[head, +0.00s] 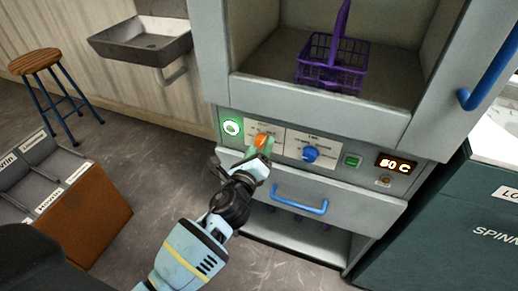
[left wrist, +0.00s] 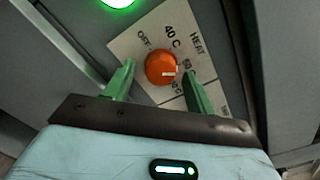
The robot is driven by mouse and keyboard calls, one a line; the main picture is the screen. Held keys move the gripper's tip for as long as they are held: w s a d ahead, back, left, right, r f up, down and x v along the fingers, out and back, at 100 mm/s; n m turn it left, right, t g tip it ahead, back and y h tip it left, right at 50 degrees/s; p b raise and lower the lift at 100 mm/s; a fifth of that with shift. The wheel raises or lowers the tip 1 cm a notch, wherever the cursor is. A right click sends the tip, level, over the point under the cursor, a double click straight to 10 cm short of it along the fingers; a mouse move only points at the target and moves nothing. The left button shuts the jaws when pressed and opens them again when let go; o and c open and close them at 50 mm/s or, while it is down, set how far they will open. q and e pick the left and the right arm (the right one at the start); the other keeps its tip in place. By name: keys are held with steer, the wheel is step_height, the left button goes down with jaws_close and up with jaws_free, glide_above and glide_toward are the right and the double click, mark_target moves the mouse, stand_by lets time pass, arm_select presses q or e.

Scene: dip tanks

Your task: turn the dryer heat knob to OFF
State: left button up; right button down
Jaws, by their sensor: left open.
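The orange heat knob (head: 262,141) is on the dryer's control panel; it also shows in the left wrist view (left wrist: 161,68). Its label plate (left wrist: 140,40) reads OFF at the left, 40 C above and HEAT at upper right. A short white mark on the knob lies toward its right side, away from OFF. My left gripper (head: 262,153) is open in front of the panel. In the left wrist view its green fingers (left wrist: 155,88) stand on either side of the knob's lower part; contact is not clear. My right gripper is not in view.
A blue knob (head: 310,154), green button (head: 353,161) and display reading about 50 C (head: 396,164) are to the right. A lit green button (head: 232,127) is left. A blue drawer handle (head: 299,200) is below. A purple basket (head: 334,66) stands in the chamber above.

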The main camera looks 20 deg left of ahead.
arm_select(q)
steer(key=c, duration=1)
steer(key=shift+o, duration=0.2)
